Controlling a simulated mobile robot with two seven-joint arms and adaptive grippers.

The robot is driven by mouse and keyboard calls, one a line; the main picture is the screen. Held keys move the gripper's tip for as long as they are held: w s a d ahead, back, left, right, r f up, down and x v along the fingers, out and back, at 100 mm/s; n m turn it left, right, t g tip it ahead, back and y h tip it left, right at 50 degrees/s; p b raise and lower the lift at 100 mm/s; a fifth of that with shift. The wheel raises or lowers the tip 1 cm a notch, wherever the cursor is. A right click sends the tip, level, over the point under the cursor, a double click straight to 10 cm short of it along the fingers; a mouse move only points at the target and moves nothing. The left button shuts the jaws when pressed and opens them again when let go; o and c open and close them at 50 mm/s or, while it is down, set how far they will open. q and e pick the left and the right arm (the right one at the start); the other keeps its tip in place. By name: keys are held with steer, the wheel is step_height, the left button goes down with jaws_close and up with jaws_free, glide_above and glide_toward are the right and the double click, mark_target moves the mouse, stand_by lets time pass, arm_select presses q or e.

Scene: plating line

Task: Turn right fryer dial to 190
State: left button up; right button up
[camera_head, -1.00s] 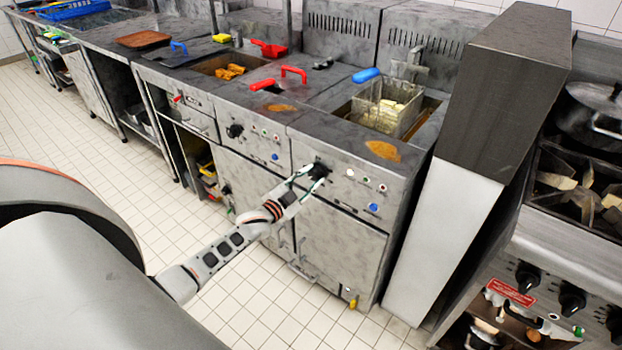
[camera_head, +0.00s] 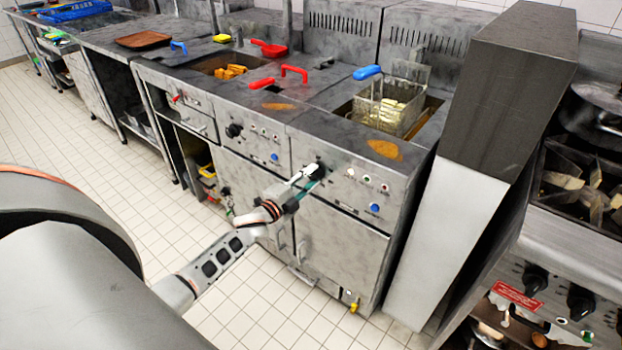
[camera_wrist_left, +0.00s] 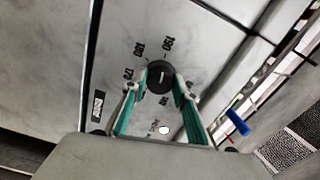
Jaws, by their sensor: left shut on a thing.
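The right fryer dial (camera_head: 317,170) is a black knob on the front panel of the right fryer. My left gripper (camera_head: 306,179) is at this dial, and its fingers partly cover it in the head view. In the left wrist view the black dial (camera_wrist_left: 159,75) sits between the green-lined fingertips of my left gripper (camera_wrist_left: 160,87), which is shut on it. Printed marks 170, 180 and 190 curve around the dial's left and upper side. A short pale line shows on the dial face; I cannot tell exactly which mark it meets. My right gripper is not in view.
The left fryer's dial (camera_head: 234,131) is on the panel to the left. A fry basket with a blue handle (camera_head: 367,72) is at the right fryer's well. A tall grey unit (camera_head: 512,80) and a stove with black knobs (camera_head: 581,301) stand to the right. Tiled floor is clear in front.

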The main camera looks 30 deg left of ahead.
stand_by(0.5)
arm_select(q)
steer(key=o, duration=1.1)
steer(key=s, duration=0.8)
steer(key=s+a, duration=0.1)
steer(key=s, duration=0.3)
steer(key=shift+d, duration=0.1)
steer(key=s+d+f+n+g, duration=0.2)
steer(key=s+d+f+n, duration=0.2)
steer(key=s+d, duration=0.3)
steer(key=s+d+f+n+g+h+p, duration=0.1)
steer(key=s+d+f+n+g, duration=0.2)
steer(key=s+d, duration=0.5)
steer(key=s+d+f+n+g, duration=0.2)
steer(key=s+d+f+n, duration=0.3)
steer(key=s+d+f, duration=0.2)
steer(key=shift+s+d+f+n+g, duration=0.2)
steer(key=shift+s+d+n+g, duration=0.1)
steer(key=shift+s+d, duration=0.4)
